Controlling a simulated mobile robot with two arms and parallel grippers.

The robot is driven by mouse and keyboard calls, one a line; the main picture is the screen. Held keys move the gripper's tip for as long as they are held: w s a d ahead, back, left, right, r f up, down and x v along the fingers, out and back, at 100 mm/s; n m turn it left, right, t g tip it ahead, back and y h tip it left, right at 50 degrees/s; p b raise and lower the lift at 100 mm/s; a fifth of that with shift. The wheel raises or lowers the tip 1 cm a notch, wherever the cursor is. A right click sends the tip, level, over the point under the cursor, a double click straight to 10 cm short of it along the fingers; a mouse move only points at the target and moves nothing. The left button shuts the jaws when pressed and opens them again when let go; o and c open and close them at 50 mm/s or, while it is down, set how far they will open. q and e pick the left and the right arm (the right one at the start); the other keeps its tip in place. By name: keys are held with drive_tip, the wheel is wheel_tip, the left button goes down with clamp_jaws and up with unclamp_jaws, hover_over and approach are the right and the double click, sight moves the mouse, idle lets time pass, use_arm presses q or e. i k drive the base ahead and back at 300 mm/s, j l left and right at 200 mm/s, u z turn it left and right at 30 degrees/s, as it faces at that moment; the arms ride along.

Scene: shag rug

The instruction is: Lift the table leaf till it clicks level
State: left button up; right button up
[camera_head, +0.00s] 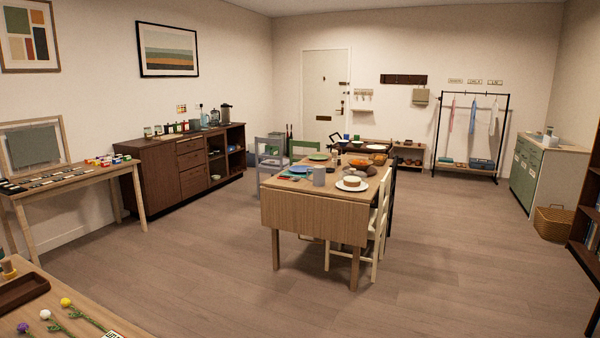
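The dining table (275,187) stands in the middle of the room. Its leaf (314,216) hangs straight down at the near end, a wooden panel facing me. The tabletop behind it holds plates, a grey mug (319,176), a white plate with a cake (351,183) and bowls of food. Table legs show below the leaf. Neither of my grippers is in view. The underside of the leaf and any hinge or support are hidden.
A cream chair (376,232) stands at the table's right side, close to the leaf. A worktable with flowers (72,322) fills the near left corner. A dark sideboard (163,188) lines the left wall. The floor (230,275) before the leaf is clear.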

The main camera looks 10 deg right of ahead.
sight(341, 220)
drive_tip(key=i+l, duration=0.15)
drive_tip(key=l, duration=0.25)
drive_tip(key=i+l, duration=0.15)
drive_tip(key=l, duration=0.25)
drive_tip(key=i+l+z, duration=0.1)
drive_tip(key=l, duration=0.3)
drive_tip(key=i+l, duration=0.2)
drive_tip(key=l, duration=0.15)
drive_tip(key=i+l, duration=0.15)
drive_tip(key=l, duration=0.25)
drive_tip(key=i+l+z, duration=0.2)
drive_tip(key=i, duration=0.7)
drive_tip(key=i+l+z, duration=0.1)
drive_tip(key=i+z, duration=0.15)
drive_tip(key=i, duration=0.6)
drive_tip(key=i+j, duration=0.35)
drive_tip(key=i+j+z, duration=0.1)
drive_tip(key=i+j, duration=0.25)
drive_tip(key=j, duration=0.2)
drive_tip(key=i+j, duration=0.3)
drive_tip(key=j, duration=0.15)
drive_tip(key=i+j+z, duration=0.1)
drive_tip(key=i+j, duration=0.2)
drive_tip(key=j, duration=0.2)
